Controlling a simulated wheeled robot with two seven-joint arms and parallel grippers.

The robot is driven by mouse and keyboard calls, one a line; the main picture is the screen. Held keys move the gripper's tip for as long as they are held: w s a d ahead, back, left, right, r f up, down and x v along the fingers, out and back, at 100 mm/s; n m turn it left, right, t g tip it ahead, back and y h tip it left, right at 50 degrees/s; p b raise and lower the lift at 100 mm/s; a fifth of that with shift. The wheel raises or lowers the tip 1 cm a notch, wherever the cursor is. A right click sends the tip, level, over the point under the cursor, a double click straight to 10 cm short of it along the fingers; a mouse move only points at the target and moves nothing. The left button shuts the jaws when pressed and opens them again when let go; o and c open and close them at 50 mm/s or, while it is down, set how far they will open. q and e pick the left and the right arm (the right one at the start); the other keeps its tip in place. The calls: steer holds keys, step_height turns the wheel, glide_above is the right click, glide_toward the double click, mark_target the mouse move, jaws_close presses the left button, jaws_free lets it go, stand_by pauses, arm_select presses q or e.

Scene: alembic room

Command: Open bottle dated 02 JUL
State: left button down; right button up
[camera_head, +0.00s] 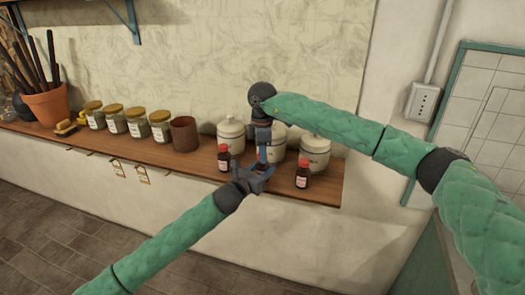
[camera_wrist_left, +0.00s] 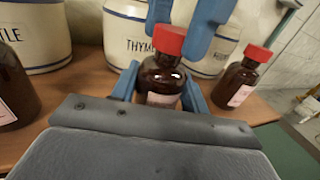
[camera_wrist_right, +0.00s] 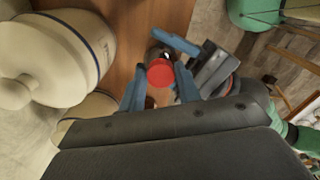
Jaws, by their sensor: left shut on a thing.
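Three dark brown bottles with red caps stand along the shelf's front: a left one (camera_head: 224,160), a middle one (camera_wrist_left: 160,82) and a right one (camera_head: 302,176). Their labels are too small or too hidden to read a date. My left gripper (camera_head: 257,176) is shut on the middle bottle's body, which is upright with its cap on. My right gripper (camera_head: 263,151) points down from above. Its fingers are apart, one on either side of the middle bottle's red cap (camera_wrist_right: 160,73); I cannot tell whether they touch it.
The wooden shelf (camera_head: 190,151) also holds white canisters (camera_head: 315,152) close behind the bottles, a brown cup (camera_head: 184,134), several lidded jars (camera_head: 137,123) and a terracotta pot (camera_head: 50,105) with sticks. The wall is right behind. Open floor lies in front.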

jaws_close()
